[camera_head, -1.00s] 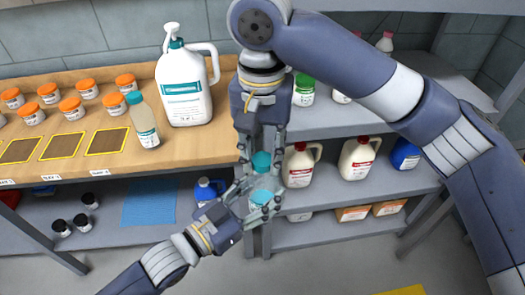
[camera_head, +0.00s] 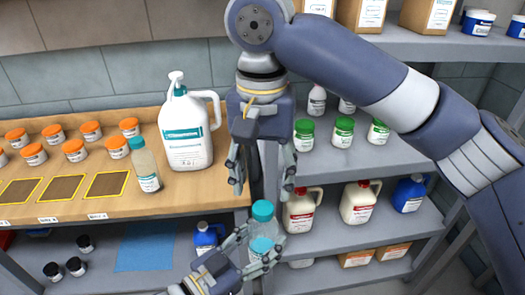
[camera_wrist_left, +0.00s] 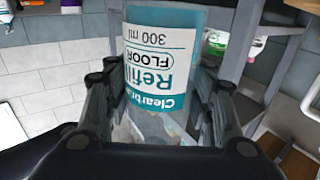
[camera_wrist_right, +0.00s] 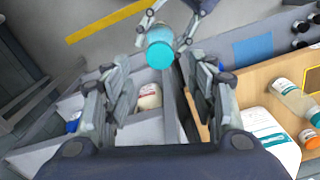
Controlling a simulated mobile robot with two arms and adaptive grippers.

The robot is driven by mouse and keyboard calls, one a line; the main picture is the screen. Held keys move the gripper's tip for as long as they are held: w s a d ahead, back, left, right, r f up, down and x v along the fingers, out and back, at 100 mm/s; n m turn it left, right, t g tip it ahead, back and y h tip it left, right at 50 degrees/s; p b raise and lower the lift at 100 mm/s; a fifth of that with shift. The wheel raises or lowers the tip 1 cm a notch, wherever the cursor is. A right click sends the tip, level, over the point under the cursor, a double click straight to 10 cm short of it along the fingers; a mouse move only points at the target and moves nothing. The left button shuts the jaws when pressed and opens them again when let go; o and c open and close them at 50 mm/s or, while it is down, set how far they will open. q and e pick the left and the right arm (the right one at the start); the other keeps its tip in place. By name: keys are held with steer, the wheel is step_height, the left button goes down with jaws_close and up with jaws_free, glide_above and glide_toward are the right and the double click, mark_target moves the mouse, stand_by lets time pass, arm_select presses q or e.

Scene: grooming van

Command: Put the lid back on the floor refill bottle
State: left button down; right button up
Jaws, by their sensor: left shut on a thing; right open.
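The floor refill bottle (camera_head: 264,228) is clear with a teal label, which reads "Refill FLOOR 300 ml" in the left wrist view (camera_wrist_left: 160,60). My left gripper (camera_head: 260,252) is shut around its body and holds it in the air before the bench edge. The teal lid (camera_head: 263,209) sits on the bottle's top. In the right wrist view the lid (camera_wrist_right: 160,54) faces my camera; I cannot tell how tightly it is seated. My right gripper (camera_head: 263,184) is open and empty just above the lid, fingers apart on either side.
On the wooden bench (camera_head: 215,190) stand a big white pump jug (camera_head: 187,140), another teal-capped bottle (camera_head: 145,168) and several orange-lidded jars (camera_head: 75,151). Shelves at right hold green-lidded jars (camera_head: 343,131) and white jugs (camera_head: 358,202). A blue mat (camera_head: 145,252) lies on the lower shelf.

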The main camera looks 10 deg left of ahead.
step_height(320, 180, up, 6)
steer(key=shift+f, duration=0.15)
stand_by(0.6)
